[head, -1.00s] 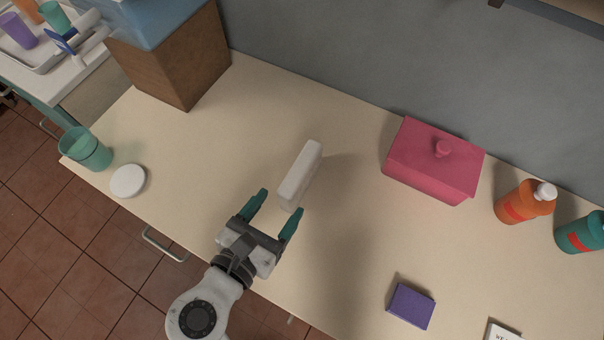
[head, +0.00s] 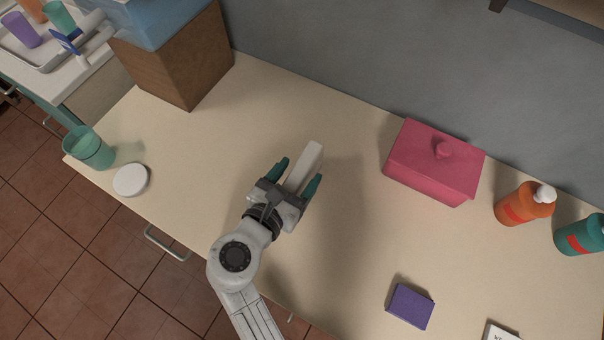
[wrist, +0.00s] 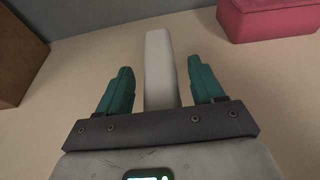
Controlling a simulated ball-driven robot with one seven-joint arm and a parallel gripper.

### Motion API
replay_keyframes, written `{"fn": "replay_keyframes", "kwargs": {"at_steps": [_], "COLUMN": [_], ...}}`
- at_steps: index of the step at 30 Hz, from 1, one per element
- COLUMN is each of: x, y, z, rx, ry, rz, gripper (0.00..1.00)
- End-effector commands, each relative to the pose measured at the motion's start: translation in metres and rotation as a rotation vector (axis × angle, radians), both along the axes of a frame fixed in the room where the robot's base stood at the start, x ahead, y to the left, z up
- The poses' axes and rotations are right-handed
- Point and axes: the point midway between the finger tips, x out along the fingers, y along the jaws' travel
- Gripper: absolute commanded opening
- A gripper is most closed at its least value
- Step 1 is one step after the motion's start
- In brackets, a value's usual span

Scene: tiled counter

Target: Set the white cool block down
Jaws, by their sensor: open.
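The white cool block (head: 307,163) is a long pale bar on the counter, on the side of my gripper toward the wall. My gripper (head: 297,174) is open, with its teal fingers on either side of the block's near part. In the wrist view the block (wrist: 159,65) stands between the two fingers of the gripper (wrist: 165,85), with a visible gap on each side. The block's near end is hidden behind the gripper's palm.
A pink lidded box (head: 433,165) stands right of the block by the grey wall. A wooden box (head: 180,65) stands at the back left. A teal cup (head: 90,150) and white disc (head: 130,180) are at left. A purple box (head: 410,306) lies front right. Counter around the block is clear.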

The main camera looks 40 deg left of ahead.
Motion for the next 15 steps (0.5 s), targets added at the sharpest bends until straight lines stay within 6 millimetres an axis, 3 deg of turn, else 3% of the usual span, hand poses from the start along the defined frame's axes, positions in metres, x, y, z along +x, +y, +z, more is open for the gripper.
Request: {"fn": "replay_keyframes", "kwargs": {"at_steps": [2,15], "x": [-0.0002,-0.0004], "y": [-0.0001,-0.0002], "z": [0.0000,-0.0001], "rx": [0.000,0.000], "ry": [0.000,0.000], "rz": [0.000,0.000], "gripper": [0.64,0.22]}}
